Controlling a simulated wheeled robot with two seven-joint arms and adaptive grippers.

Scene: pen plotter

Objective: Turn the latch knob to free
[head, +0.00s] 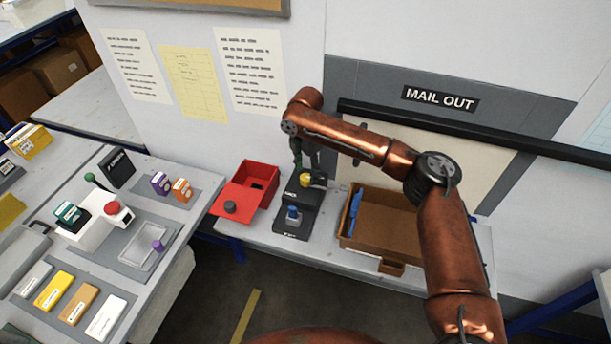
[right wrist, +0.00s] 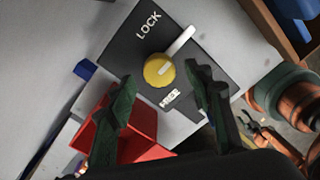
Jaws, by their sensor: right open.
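The yellow latch knob (head: 306,181) sits on the upper part of a black panel (head: 299,219) on the back bench. In the right wrist view the knob (right wrist: 160,72) is round, with a pale mark on top and a pale bar (right wrist: 180,43) reaching toward the upper right. The LOCK label (right wrist: 149,25) is above it and the FREE label (right wrist: 170,98) below it. My right gripper (head: 305,163) is over the knob, fingers pointing down. Its open fingers (right wrist: 162,80) appear either side of the knob; contact cannot be told. My left gripper is not in view.
A red open box (head: 232,199) stands left of the panel; a brown tray (head: 385,222) with a blue item stands right. The left table (head: 155,255) holds coloured blocks and a red button (head: 112,208).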

